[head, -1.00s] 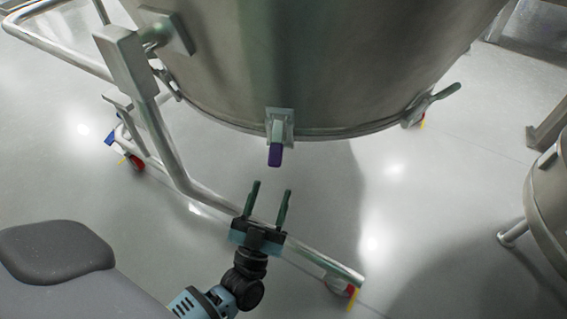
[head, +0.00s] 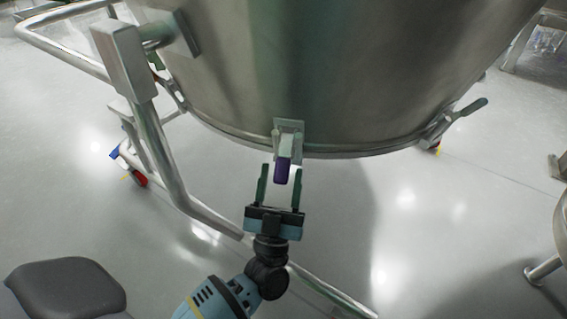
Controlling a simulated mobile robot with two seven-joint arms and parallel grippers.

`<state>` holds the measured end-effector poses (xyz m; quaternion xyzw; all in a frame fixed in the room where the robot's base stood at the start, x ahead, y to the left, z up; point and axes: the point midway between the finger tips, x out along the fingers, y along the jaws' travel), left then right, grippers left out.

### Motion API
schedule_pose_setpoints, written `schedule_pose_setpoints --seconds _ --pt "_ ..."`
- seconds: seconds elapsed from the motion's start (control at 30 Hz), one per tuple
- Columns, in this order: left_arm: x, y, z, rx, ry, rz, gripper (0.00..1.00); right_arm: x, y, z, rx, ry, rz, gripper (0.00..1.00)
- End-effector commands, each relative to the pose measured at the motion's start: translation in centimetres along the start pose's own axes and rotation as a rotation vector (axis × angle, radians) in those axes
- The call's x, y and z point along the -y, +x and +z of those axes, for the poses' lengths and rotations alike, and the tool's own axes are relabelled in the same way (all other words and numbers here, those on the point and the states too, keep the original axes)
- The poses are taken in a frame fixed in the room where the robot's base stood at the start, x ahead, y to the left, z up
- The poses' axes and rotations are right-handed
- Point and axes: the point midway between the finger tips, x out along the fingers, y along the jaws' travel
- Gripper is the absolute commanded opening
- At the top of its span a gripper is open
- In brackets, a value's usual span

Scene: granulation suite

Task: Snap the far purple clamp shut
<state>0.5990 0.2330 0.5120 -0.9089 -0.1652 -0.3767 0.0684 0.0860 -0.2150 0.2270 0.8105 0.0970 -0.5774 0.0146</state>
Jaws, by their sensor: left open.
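The clamp with a purple handle end (head: 282,172) is on the lower rim of a large steel vessel (head: 330,80), near the middle of the head view. Its metal plate is fixed to the vessel wall, and the handle sticks out and down from it. My left gripper (head: 280,185) is open, with its two dark green fingers on either side of the purple handle in the picture. I cannot tell whether they touch it. My right gripper is not in view.
Another clamp (head: 458,118) with a green-grey handle sticks out at the vessel's right. A tubular steel frame (head: 165,160) on castors stands left of and below the vessel. Another steel vessel (head: 561,225) is at the right edge. The floor between is clear.

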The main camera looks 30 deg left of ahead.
Motion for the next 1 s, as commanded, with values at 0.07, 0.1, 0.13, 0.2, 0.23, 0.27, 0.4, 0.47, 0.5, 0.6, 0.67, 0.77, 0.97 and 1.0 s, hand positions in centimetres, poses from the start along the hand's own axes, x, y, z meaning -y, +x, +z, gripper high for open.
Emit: schedule_pose_setpoints --seconds 0.07,0.1,0.13,0.2,0.23,0.27,0.4,0.47,0.5,0.6,0.67,0.77,0.97,1.0 --pt "0.0 1.2 -0.1 -0.004 -0.002 0.000 0.49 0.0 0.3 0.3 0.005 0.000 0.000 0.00" --pt "0.0 1.7 0.0 -0.003 -0.002 -0.001 0.49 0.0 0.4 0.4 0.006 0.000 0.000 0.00" --pt "0.0 2.0 0.0 -0.003 -0.001 0.000 0.49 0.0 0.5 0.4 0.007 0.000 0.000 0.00" --pt "0.0 2.6 0.0 -0.002 -0.001 0.000 0.49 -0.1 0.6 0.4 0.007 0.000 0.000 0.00" --pt "0.0 2.9 0.0 -0.002 -0.001 0.000 0.49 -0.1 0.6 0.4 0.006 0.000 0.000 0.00" --pt "0.0 3.0 0.0 -0.001 -0.001 0.000 0.49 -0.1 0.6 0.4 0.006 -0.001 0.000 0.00" --pt "0.0 3.4 0.0 0.000 -0.001 0.001 0.49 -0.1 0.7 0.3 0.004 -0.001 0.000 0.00" --pt "0.0 3.5 0.0 0.001 -0.001 0.001 0.49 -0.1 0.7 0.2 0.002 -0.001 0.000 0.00" --pt "0.0 3.5 0.0 0.001 -0.001 0.001 0.49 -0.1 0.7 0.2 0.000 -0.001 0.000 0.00" --pt "0.0 3.4 0.0 0.001 0.000 0.001 0.49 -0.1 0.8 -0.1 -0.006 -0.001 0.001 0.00" --pt "0.0 3.4 0.0 0.001 0.000 0.001 0.43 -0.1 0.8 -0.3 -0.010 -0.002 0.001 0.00" --pt "0.0 3.4 0.0 0.001 -0.001 0.001 0.29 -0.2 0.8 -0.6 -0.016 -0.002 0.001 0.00" --pt "0.0 3.4 0.0 0.001 -0.001 0.001 0.03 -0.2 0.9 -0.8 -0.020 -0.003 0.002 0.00" --pt "0.0 3.4 0.0 0.001 -0.001 0.001 0.00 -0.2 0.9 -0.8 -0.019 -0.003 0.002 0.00"
